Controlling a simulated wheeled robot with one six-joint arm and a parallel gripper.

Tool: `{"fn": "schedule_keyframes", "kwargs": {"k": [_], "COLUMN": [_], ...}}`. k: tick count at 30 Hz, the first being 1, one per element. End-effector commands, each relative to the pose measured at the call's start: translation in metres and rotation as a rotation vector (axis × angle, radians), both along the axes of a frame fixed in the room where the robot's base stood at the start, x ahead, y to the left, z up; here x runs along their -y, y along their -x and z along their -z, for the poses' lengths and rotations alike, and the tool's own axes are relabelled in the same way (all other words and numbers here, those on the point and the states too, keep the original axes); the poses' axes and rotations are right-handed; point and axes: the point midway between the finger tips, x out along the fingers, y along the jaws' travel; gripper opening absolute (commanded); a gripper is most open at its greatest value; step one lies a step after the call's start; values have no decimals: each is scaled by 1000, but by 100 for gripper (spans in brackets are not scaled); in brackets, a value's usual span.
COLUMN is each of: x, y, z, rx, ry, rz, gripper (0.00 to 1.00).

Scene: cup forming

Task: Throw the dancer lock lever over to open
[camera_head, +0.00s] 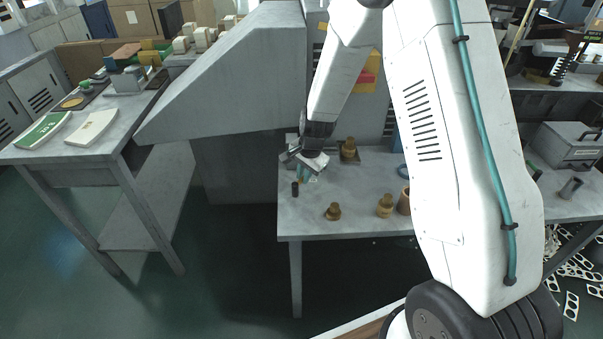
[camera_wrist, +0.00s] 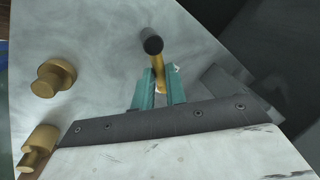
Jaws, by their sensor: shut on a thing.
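The lever (camera_wrist: 157,64) shows in the wrist view as a brass rod with a black round knob (camera_wrist: 152,45) at its end. My gripper (camera_wrist: 163,82) has its two teal fingers on either side of the rod, just below the knob, and is shut on it. The rod's lower end is hidden behind the fingers and my wrist. In the head view my gripper (camera_head: 308,172) is low over the left end of the grey table (camera_head: 305,223). A small black knob (camera_head: 295,188) shows just beside it. I cannot read the lever's open or locked side.
Brass knob-shaped pieces (camera_head: 333,211) (camera_head: 385,205) stand on the table right of my gripper, with another (camera_head: 348,150) behind it. A brown cylinder (camera_head: 404,200) stands near my arm. A sloping grey housing (camera_head: 235,75) rises at the left. The table's front left corner is bare.

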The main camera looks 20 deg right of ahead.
Motion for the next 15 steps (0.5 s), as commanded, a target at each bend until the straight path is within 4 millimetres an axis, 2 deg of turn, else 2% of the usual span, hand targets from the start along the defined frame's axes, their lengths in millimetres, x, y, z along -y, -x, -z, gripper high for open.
{"fn": "schedule_keyframes", "kwargs": {"k": [15], "x": [1], "y": [18], "z": [0], "rx": [0], "ry": [1], "rz": [476], "gripper": [0]}}
